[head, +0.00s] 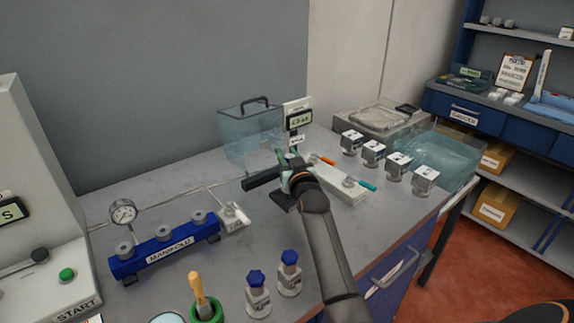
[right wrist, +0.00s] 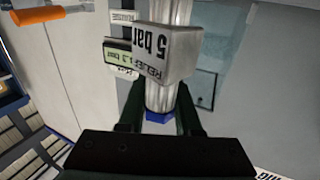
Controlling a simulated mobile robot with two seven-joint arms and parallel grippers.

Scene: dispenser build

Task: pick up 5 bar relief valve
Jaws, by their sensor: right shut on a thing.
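The 5 bar relief valve (right wrist: 165,52) shows in the right wrist view, with a "RELIEF 5 bar" label block, a ribbed silver body and a blue end. My right gripper (right wrist: 159,100) is shut on its body, one dark finger on each side. In the head view my right gripper (head: 284,176) is over the middle of the bench, and it and the arm largely hide the held valve. Two similar blue-capped valves (head: 258,297) (head: 289,273) stand upright at the front of the bench. My left gripper is not in view.
A blue manifold (head: 165,250) with a gauge (head: 123,213) is at left. A display stand (head: 298,117) and clear bin (head: 249,140) are behind the gripper.

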